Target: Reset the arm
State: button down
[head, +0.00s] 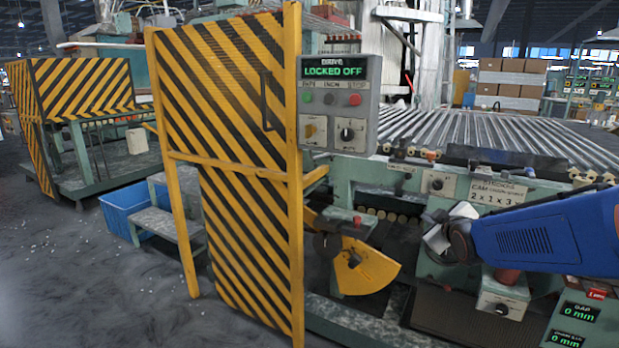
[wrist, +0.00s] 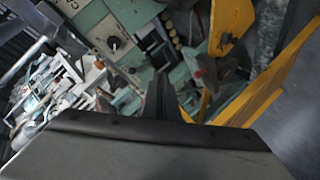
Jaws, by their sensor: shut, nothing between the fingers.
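My arm (head: 548,238), blue with a dark joint, reaches in from the right edge of the head view. Its far end lies in front of the green machine (head: 400,178). In the wrist view my gripper (wrist: 161,82) shows as dark fingers close together at the middle, shut and empty. The fingertips point toward the machine's front. The fingers cannot be made out clearly in the head view.
A yellow-black striped guard door (head: 232,120) stands left of the machine. A control box (head: 339,103) reads "LOCKED OFF". A yellow quadrant plate (head: 362,268) juts out low in front. A blue bin (head: 127,208) sits on the floor; open floor lies at left.

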jog(key=s+a+f+m+g, duration=0.1)
jog(key=s+f+m+g, duration=0.1)
jog(key=s, duration=1)
jog(key=s+a+f+m+g, duration=0.1)
jog(key=s+f+m+g, duration=0.2)
jog(key=s, duration=0.9)
jog(key=s+a+f+m+g, duration=0.2)
jog(key=s+f+m+g, duration=0.1)
jog(key=s, duration=0.9)
jog(key=shift+f+g, duration=0.2)
jog(key=shift+g, duration=0.5)
jog(key=shift+a, duration=0.1)
